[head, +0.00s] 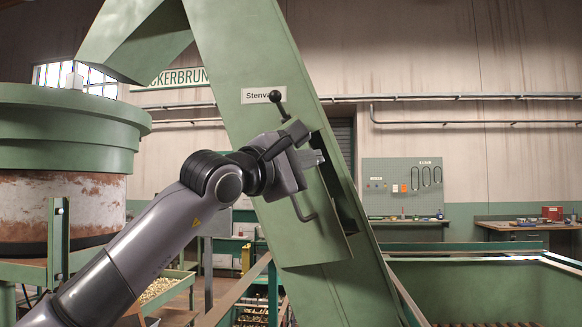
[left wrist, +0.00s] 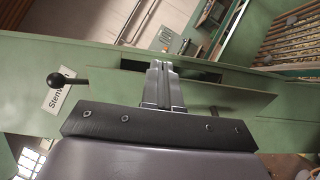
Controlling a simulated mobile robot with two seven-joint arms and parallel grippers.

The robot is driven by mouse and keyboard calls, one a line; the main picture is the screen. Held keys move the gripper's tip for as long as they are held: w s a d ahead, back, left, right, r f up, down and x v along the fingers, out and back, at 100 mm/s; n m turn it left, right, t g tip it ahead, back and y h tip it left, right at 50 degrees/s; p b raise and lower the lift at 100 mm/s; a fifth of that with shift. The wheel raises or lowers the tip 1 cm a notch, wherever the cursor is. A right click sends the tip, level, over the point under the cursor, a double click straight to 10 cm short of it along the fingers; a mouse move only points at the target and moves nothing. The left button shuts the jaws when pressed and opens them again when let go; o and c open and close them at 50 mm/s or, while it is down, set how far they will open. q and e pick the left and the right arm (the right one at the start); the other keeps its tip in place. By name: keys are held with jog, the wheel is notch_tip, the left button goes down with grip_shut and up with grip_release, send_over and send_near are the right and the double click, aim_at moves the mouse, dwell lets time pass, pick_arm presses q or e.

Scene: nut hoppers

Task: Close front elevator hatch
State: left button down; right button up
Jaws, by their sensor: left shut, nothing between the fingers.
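The green sloping elevator shaft (head: 235,60) rises through the middle of the head view, with a partly covered label starting "Stenva". Its front hatch (head: 315,248) is a green panel standing ajar, with a dark gap along its right side. The hatch also shows in the left wrist view (left wrist: 235,94), with the dark opening beyond it. A bent dark handle (head: 303,212) is on the hatch. A black-knobbed lever (head: 278,98) sticks out above it. My left gripper (head: 319,157) is shut and empty in front of the hatch's upper part; its fingers (left wrist: 162,84) overlap the hatch edge, contact unclear.
A large green-rimmed hopper (head: 70,125) stands at left. A green bin (head: 480,290) with a railing is at lower right. A tool board (head: 402,187) and workbench (head: 525,226) are by the back wall.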

pick_arm(q)
jog(key=w+d+r+n+t+y+p, duration=0.1)
jog(key=w+d+r+y+p, duration=0.1)
jog(key=w+d+p, duration=0.2)
jog(key=w+d, duration=0.1)
jog(key=w, duration=0.2)
jog(key=shift+w+d+n, duration=0.3)
jog(key=shift+d+n, duration=0.05)
jog(key=shift+n, duration=0.05)
pick_arm(e)
notch_tip(320, 180, up, 3)
jog(key=shift+r, duration=0.15)
pick_arm(q)
jog(key=shift+w, duration=0.1)
dwell(0.4)
jog(key=shift+a, duration=0.15)
pick_arm(e)
jog(key=shift+s, duration=0.1)
dwell(1.2)
